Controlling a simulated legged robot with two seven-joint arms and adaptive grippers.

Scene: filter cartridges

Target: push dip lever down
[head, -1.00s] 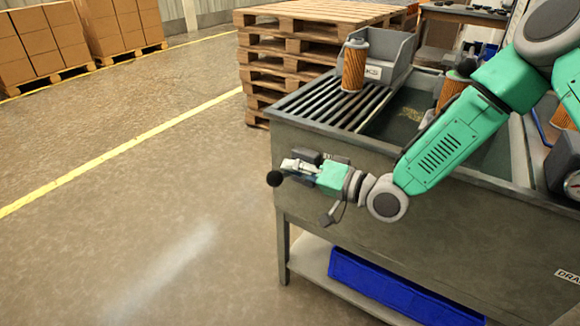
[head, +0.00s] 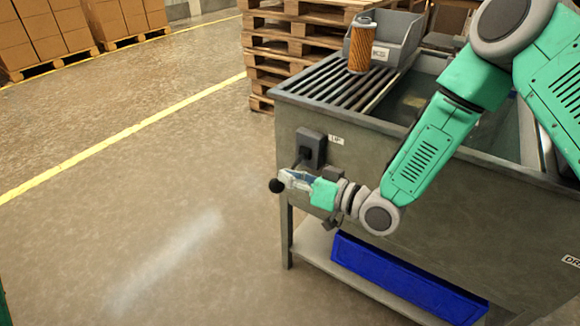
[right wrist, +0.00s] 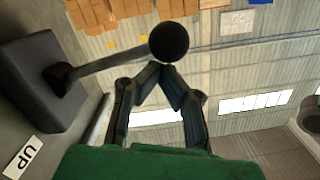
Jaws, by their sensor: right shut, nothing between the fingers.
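The dip lever is a rod ending in a black ball knob (head: 276,185), on a dark box (head: 311,147) fixed to the grey tank's side. In the head view the knob sits lower than the box. The right wrist view shows the knob (right wrist: 169,42), its rod (right wrist: 105,65) and the box (right wrist: 40,85). My right gripper (head: 283,178) is shut and empty, its fingertips (right wrist: 161,68) right beside the knob; I cannot tell if they touch. My left gripper is out of view.
An "UP" label (head: 337,140) is beside the lever box. The tank (head: 400,180) has a slatted rack with an orange filter cartridge (head: 362,45) and a grey bin (head: 398,38). A blue bin (head: 400,280) lies on the lower shelf. Open floor is on the left.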

